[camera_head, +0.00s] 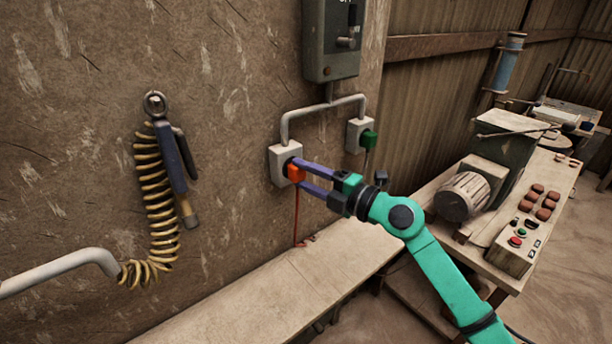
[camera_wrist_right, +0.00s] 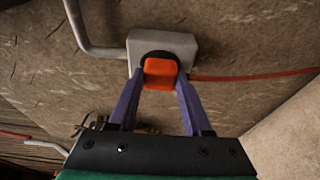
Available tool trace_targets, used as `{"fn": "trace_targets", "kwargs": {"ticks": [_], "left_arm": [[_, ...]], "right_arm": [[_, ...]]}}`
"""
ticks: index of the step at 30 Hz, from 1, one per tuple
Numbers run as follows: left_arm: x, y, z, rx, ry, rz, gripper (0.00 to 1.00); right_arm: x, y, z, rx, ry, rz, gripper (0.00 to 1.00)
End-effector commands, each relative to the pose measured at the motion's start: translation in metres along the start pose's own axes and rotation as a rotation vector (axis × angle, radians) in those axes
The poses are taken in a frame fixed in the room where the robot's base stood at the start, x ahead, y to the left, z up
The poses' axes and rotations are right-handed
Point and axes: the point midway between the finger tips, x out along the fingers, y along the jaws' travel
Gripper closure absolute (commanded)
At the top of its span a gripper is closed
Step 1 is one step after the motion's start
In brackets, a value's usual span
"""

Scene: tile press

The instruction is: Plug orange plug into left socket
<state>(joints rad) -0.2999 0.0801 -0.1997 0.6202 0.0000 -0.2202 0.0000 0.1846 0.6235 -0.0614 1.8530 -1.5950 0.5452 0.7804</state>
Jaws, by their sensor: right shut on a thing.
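The orange plug (camera_head: 294,172) is at the front face of the left socket (camera_head: 278,163), a pale box on the wall. My right gripper (camera_head: 297,172) is shut on the orange plug, with its purple fingers on either side. The right wrist view shows the orange plug (camera_wrist_right: 160,73) between the fingertips, against the dark round opening of the left socket (camera_wrist_right: 184,44). I cannot tell how deep it sits. A red cord hangs down from the plug. My left gripper is not in view.
A green plug (camera_head: 369,139) sits at the right socket (camera_head: 355,134). A grey switch box (camera_head: 331,40) hangs above, joined by conduit. A coiled yellow hose (camera_head: 156,205) hangs at left. A wooden bench (camera_head: 290,280) runs below; a machine with a control box (camera_head: 520,243) stands at right.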

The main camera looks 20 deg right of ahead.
Motion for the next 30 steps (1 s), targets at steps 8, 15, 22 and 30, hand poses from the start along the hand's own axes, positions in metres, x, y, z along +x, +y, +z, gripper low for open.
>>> {"fn": "trace_targets", "kwargs": {"ticks": [8,15,22,30], "left_arm": [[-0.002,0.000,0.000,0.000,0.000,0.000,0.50],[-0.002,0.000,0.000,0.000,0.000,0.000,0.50],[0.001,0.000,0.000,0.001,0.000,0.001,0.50],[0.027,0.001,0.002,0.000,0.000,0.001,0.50]], "right_arm": [[0.006,0.001,0.001,0.001,0.000,0.001,1.00],[0.005,0.000,0.001,0.001,0.000,0.001,0.16],[0.001,-0.001,0.002,0.000,-0.001,0.000,0.16],[-0.051,-0.009,0.001,-0.001,-0.001,-0.004,0.16]]}}
